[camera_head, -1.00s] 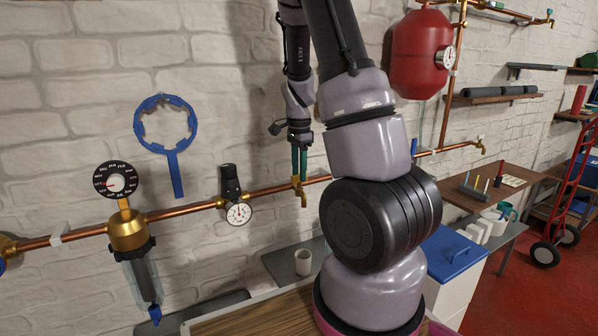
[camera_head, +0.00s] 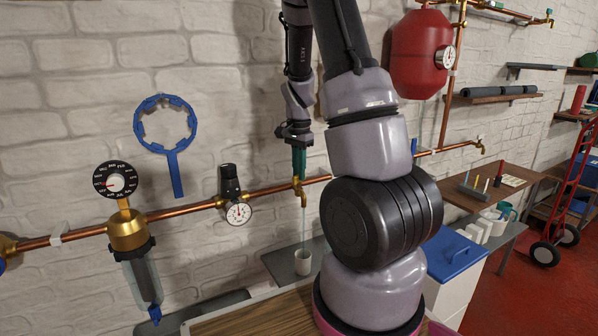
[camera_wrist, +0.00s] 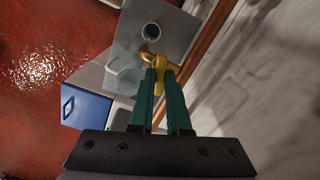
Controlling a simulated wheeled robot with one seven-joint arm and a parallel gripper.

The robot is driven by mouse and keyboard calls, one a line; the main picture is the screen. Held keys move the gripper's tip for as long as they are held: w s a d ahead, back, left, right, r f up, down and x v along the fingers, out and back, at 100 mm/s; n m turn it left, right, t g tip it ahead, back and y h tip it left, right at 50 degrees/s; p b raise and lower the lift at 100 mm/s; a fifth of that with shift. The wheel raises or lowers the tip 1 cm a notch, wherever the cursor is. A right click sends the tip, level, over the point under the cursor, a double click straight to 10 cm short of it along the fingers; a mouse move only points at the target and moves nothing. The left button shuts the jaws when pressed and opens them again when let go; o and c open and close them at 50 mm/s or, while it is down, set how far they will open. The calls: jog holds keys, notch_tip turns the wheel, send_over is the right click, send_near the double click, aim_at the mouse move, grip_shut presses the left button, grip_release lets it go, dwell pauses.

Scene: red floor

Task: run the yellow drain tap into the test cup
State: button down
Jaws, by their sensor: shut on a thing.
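The yellow drain tap (camera_head: 299,189) sits on the copper pipe along the wall. My gripper (camera_head: 299,175) reaches down to it from above, and its green fingers are shut on the tap's handle. In the wrist view the yellow tap (camera_wrist: 153,60) shows at the fingertips of my gripper (camera_wrist: 160,72). The light test cup (camera_head: 303,262) stands upright on a grey surface below the spout. A thin, faint stream runs from the spout down toward the cup. The cup (camera_wrist: 151,31) also shows in the wrist view; its fill level cannot be told.
The copper pipe (camera_head: 185,210) carries a small gauge (camera_head: 238,213) and a filter housing (camera_head: 128,230) to the left. A blue ring wrench (camera_head: 172,170) hangs on the wall. A red tank (camera_head: 420,55) and a blue-lidded box (camera_head: 452,250) are to the right.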

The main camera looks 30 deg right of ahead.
jog(key=c, duration=0.9)
grip_release()
notch_tip(320, 180, up, 11)
jog(key=shift+f, duration=0.1)
